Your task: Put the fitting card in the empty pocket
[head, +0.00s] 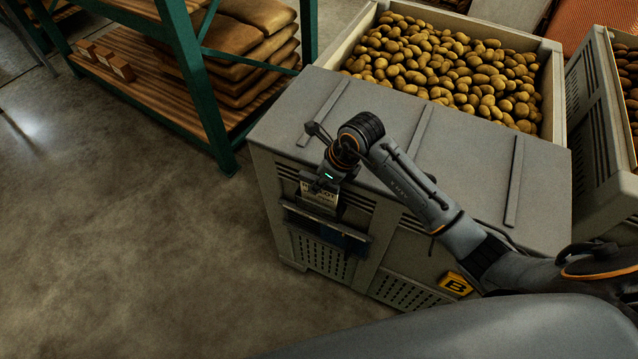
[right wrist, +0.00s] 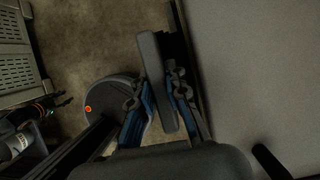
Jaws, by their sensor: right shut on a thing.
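My right gripper (head: 327,182) is at the front face of the grey lidded crate (head: 345,110), just below the lid's edge. It is shut on a pale card (head: 319,197) with dark print, which hangs upright below it. A dark grey and blue holder (head: 325,232) is fixed to the crate front directly under the card. I cannot tell whether the card's lower edge is inside it. In the right wrist view, the blue-padded fingers (right wrist: 160,108) stand around a grey bar; the card is not clear there. A dark clawed part, possibly my left gripper (right wrist: 55,103), shows at the left edge.
A yellow plate marked B (head: 456,284) is on the crate front, to the right. An open crate of potatoes (head: 552,95) stands behind, with another crate (head: 590,120) at right. A green-framed rack (head: 190,75) with sacks and small boxes stands at back left. The floor at left is clear.

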